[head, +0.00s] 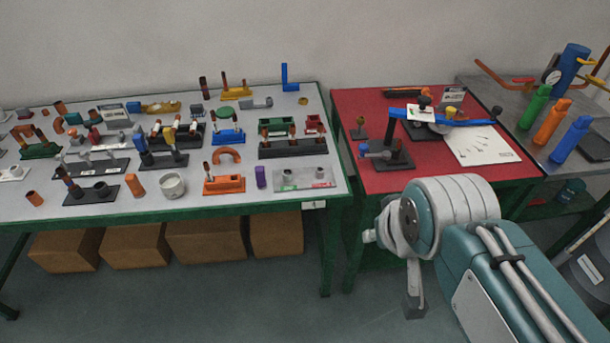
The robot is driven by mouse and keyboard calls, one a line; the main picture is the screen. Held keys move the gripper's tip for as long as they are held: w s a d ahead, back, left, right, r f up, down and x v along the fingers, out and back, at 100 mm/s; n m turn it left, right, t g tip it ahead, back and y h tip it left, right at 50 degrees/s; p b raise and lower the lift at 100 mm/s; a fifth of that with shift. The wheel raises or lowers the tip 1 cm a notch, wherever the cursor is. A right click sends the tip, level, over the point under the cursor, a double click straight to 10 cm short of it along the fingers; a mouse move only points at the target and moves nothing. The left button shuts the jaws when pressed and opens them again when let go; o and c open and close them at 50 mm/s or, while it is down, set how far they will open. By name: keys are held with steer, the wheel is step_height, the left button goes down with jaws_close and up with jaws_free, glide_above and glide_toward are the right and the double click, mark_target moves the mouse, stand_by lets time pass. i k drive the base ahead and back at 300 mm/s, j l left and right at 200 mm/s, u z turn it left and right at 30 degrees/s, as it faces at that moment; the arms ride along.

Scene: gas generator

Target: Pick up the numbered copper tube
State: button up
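Several copper-coloured or orange tubes lie or stand on the white-topped table at left. One short tube (34,198) is near the front left edge. Another short tube (137,185) stands left of a pale cup. A darker copper tube (204,88) stands upright at the back. No number is readable on any tube, so I cannot tell which is the numbered one. My gripper (414,298) hangs in front of the red-topped table, right of and apart from the tubes. It is partly hidden by my wrist, and its opening does not show.
The white-topped table (250,205) is crowded with small coloured fixtures and holders. The red-topped table (350,100) holds a blue-levered device (455,122). A grey bench (485,90) at right carries coloured cylinders. Cardboard boxes (205,240) sit below the left table. Floor in front is clear.

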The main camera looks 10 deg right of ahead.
mark_target(320, 126)
steer(key=i, duration=0.95)
